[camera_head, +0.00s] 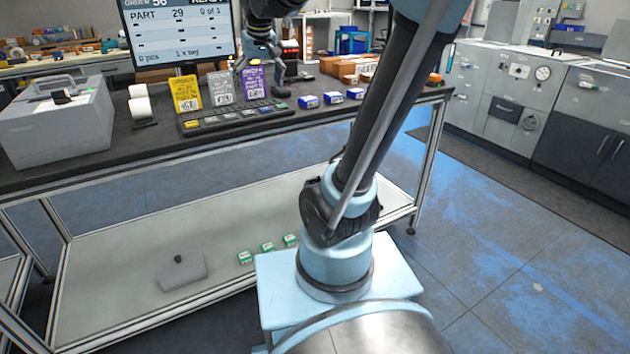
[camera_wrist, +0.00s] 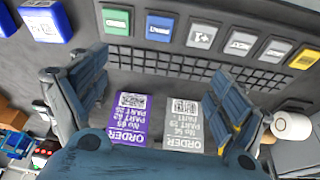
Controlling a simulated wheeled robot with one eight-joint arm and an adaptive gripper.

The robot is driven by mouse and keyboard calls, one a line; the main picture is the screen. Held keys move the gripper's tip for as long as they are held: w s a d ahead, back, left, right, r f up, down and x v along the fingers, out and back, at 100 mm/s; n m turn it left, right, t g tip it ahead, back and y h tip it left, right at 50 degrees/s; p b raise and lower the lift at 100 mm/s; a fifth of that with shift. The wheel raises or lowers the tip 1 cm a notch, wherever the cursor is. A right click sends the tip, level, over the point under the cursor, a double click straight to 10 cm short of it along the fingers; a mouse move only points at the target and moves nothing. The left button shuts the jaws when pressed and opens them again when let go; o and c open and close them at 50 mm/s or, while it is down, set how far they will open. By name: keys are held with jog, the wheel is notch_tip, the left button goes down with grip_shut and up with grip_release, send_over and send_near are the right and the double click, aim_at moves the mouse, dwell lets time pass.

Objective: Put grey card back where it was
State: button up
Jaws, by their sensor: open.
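The grey card (camera_head: 221,88) stands in a row behind the keyboard, between a yellow card (camera_head: 186,93) and a purple card (camera_head: 253,84). In the wrist view the grey card (camera_wrist: 184,125) and the purple card (camera_wrist: 128,118) lie side by side between my spread fingers. My gripper (camera_head: 257,58) is open, just behind and above the purple and grey cards. In the wrist view its fingers (camera_wrist: 160,85) are wide apart, with nothing gripped. The yellow card is mostly hidden behind the right finger there.
The keyboard (camera_head: 232,118) with coloured keys lies in front of the cards. Several blue boxes (camera_head: 332,98) sit to its right. A monitor (camera_head: 180,35) stands behind the cards. A label roll (camera_head: 141,105) and a grey machine (camera_head: 58,120) stand to the left.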

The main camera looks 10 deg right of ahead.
jog(key=s+d+f+m, duration=0.1)
jog(key=s+d+f, duration=0.5)
jog(key=s+f, duration=0.5)
jog(key=s+d+f+m+g, duration=0.1)
jog(key=s+d+f, duration=0.5)
jog(key=s+f, duration=0.5)
jog(key=shift+s+f+g+h, duration=0.3)
jog(key=shift+s+f, duration=0.05)
jog(key=shift+s, duration=0.8)
jog(key=shift+d, duration=0.1)
